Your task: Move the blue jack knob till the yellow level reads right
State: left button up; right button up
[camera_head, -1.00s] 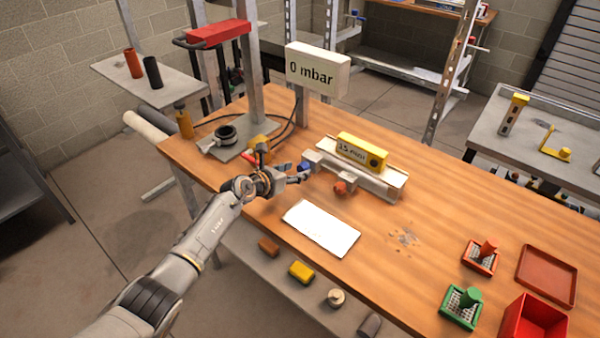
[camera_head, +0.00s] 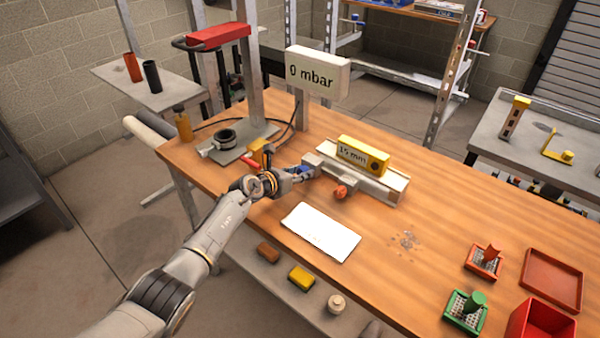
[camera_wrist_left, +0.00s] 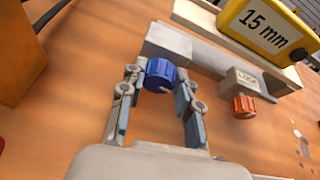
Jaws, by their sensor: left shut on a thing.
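The blue jack knob (camera_wrist_left: 160,74) sits at the left end of the pale levelling base (camera_head: 388,186), low on its front side. My left gripper (camera_head: 304,172) has one finger on each side of the knob and is shut on it; in the head view the fingers hide most of the knob. The yellow level (camera_head: 362,155) lies on top of the base. Its face reads "15 mm" in the left wrist view (camera_wrist_left: 264,22). My right gripper is in neither view.
An orange knob (camera_head: 341,192) is on the same base, right of the blue one. A white sheet (camera_head: 320,232) lies in front. A sign (camera_head: 317,74) reading "0 mbar" stands behind. A round black fitting (camera_head: 226,137) is at left. Red and green trays stand at right.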

pick_arm(q)
jog(key=m+p, duration=0.1)
jog(key=p, duration=0.1)
jog(key=m+t+y+p, duration=0.1)
jog(key=shift+s+d+r+y+p, duration=0.1)
jog(key=shift+r+y+p, duration=0.2)
jog(key=shift+p, duration=0.1)
jog(key=shift+f+m+t+p, duration=0.35)
jog(key=shift+m+p, duration=0.2)
jog(key=shift+m, duration=0.35)
jog(key=o, duration=1.1)
jog(key=shift+o, duration=0.2)
jog(key=shift+d, duration=0.1)
